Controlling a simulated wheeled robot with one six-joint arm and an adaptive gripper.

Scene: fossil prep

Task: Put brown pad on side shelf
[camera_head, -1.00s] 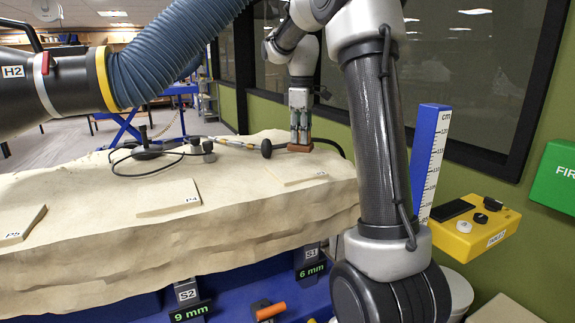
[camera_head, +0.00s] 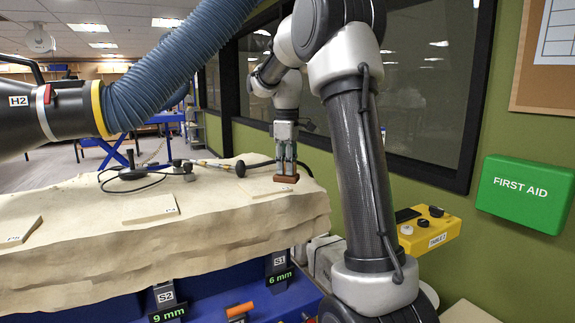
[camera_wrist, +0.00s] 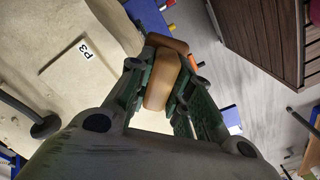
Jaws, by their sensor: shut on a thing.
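The brown pad (camera_head: 286,178) is between the fingers of my gripper (camera_head: 285,165), above or at the far right end of the pale slab. In the wrist view the pad (camera_wrist: 163,82) sits between my green-padded fingers, and my gripper (camera_wrist: 165,88) is shut on it. I cannot tell whether the pad clears the slab.
The pale slab (camera_head: 230,222) bears flat plates, including one marked P3 (camera_wrist: 70,62), and a cable-fed tool. A blue hose (camera_head: 165,80) hangs at left. A green first aid box (camera_head: 525,193) is on the right wall. My arm stands between slab and shelf.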

